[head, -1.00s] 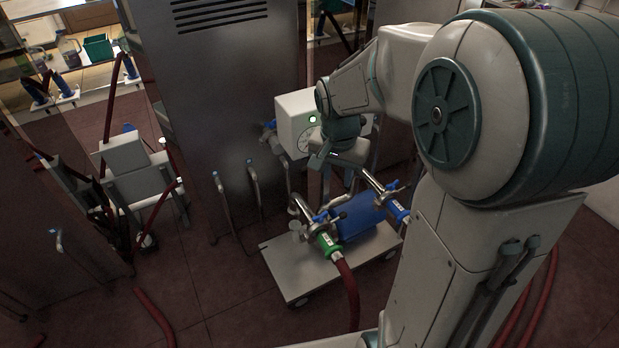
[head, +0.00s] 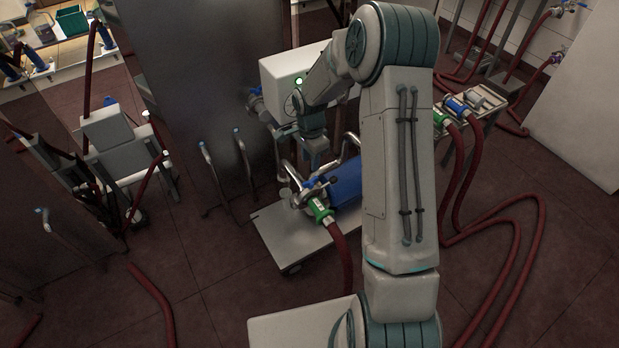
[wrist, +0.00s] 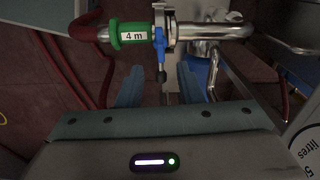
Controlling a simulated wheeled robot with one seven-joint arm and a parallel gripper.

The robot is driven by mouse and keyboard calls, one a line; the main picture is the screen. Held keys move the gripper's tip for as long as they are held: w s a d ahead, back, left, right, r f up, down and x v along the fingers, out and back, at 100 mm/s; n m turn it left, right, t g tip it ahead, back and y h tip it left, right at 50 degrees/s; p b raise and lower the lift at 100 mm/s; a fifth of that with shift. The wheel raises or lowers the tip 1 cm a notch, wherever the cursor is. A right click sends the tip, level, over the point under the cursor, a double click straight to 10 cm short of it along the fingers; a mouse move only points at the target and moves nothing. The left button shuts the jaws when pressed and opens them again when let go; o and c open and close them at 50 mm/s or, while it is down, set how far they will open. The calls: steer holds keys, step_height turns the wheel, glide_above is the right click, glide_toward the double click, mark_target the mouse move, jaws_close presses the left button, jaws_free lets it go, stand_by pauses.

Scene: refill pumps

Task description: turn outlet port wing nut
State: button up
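In the wrist view a blue wing nut (wrist: 160,45) on a metal clamp joins a green hose coupling (wrist: 128,36) marked "4 m" to a steel pipe (wrist: 215,31). The fingers of my gripper (wrist: 159,84) are apart, with a gap below the wing nut and its dark stem. I cannot tell whether they touch anything. In the head view the green coupling (head: 320,209) and clamp are at the near end of the pump. My gripper (head: 314,162) hangs just above this pipework. My arm hides the pump's right end, and the label "outlet" is not visible.
A red hose (head: 344,260) runs from the green coupling. More red hoses (head: 500,285) lie on the right floor.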

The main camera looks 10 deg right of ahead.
mark_target(310, 180)
step_height(310, 180, down, 9)
stand_by(0.3)
jaws_close()
steer(key=shift+a, duration=0.1)
